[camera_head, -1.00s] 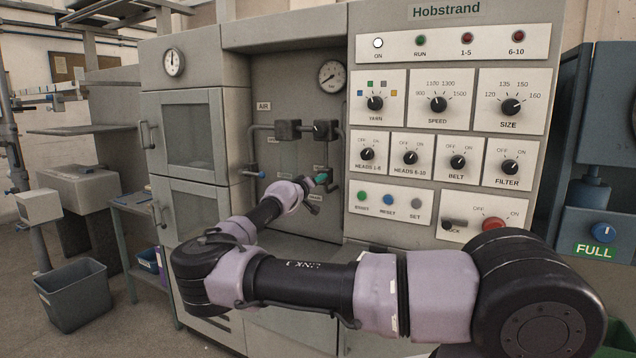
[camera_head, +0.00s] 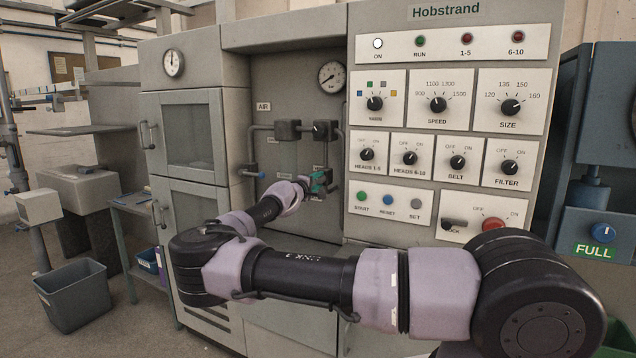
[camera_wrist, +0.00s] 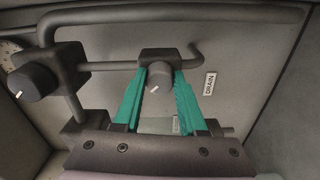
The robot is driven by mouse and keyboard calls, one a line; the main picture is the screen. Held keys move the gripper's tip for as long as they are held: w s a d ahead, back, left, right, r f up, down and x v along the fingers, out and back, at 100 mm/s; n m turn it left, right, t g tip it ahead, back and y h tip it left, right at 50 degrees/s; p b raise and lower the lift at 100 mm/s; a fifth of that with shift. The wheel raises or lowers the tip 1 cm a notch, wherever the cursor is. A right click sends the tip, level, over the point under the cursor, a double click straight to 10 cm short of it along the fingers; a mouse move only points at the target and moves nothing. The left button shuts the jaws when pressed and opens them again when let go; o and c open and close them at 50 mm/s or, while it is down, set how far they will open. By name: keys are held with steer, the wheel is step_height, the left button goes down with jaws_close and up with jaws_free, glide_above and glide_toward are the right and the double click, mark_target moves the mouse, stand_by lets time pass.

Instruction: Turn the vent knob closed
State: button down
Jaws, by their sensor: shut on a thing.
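The vent knob (camera_wrist: 160,85) is a round grey knob with a white pointer line on a dark valve block, in the middle of the wrist view. My gripper (camera_wrist: 161,81) has teal fingers, one on each side of this knob, and is shut on it. In the head view my gripper (camera_head: 321,181) reaches into the recessed panel at the lower pipework, where my wrist and fingers hide the knob. A small label between the fingers is too faint to read.
A second valve knob (camera_wrist: 20,84) stands to the left in the wrist view, joined by pipes. A DRAIN label (camera_wrist: 209,84) is to the right. In the head view, the control panel (camera_head: 440,180) borders the recess on the right and a glass-door cabinet (camera_head: 195,182) on the left.

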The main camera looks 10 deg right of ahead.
steer(key=shift+f, duration=0.1)
stand_by(0.3)
steer(key=shift+c, duration=2.3)
jaws_free()
steer(key=v, duration=1)
steer(key=shift+s+a, duration=0.25)
steer(key=shift+s, duration=0.05)
